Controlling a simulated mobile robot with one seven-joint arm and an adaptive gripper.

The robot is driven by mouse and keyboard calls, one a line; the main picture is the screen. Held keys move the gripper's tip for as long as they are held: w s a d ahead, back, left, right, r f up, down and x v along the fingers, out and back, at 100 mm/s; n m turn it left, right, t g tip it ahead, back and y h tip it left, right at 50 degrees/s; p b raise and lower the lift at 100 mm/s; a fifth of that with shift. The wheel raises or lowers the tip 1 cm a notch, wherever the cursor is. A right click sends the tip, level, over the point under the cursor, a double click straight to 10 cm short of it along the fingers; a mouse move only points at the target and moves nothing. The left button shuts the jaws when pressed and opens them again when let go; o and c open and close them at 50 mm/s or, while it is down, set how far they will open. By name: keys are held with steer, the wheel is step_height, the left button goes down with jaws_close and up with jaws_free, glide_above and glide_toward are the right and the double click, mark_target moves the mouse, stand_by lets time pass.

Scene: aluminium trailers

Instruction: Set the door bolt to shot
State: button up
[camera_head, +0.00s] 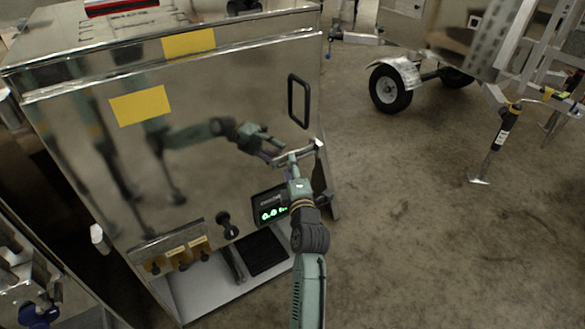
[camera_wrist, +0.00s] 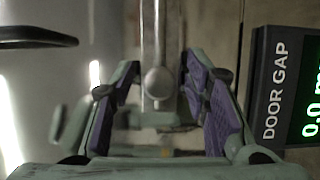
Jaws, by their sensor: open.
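The door is the shiny metal front panel (camera_head: 215,140) of a large box in the head view. In the wrist view a vertical metal bolt bar (camera_wrist: 150,30) carries a round knob (camera_wrist: 159,82). My gripper (camera_head: 297,153) is at the panel's right side, below a black pull handle (camera_head: 292,100). In the wrist view my gripper (camera_wrist: 162,75) is open, with its purple-padded fingers on either side of the knob. Gaps show between the knob and both fingers. In the head view the gripper hides most of the bolt. How far the bolt is thrown cannot be told.
A door gap display (camera_wrist: 295,90) is right of the gripper; its green digits also show in the head view (camera_head: 270,213). A ledge with yellow-tagged parts (camera_head: 180,255) is lower left.

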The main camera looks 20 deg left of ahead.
steer(key=shift+c, duration=0.2)
jaws_close()
stand_by(0.6)
